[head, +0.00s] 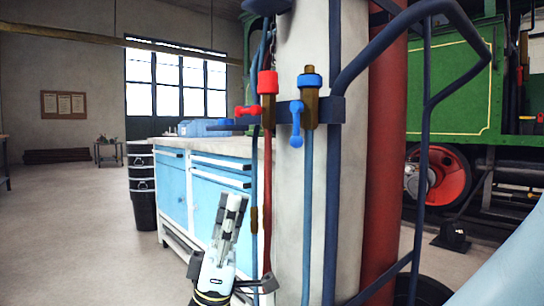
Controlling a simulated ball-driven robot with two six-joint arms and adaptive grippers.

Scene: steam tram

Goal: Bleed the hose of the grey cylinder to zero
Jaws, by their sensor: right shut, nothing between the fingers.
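The grey cylinder (305,220) stands upright in the middle, its top cut off by the picture's edge. A blue hose (307,215) runs down its front from a brass valve with a blue collar (311,80); the blue lever (296,124) hangs downward. To its left is a brass valve with a red collar (267,83), its red lever (247,111) pointing left, above a red hose (267,200). No gauge face shows. My right gripper (235,202) is shut and empty, pointing up, below and left of the valves. My left gripper is not in view.
A dark blue trolley frame (428,150) and a red cylinder (385,150) stand to the right. A light blue workbench (205,190) stands behind on the left, beside black stacked bins (142,185). A green locomotive (455,90) fills the right background. The floor at left is clear.

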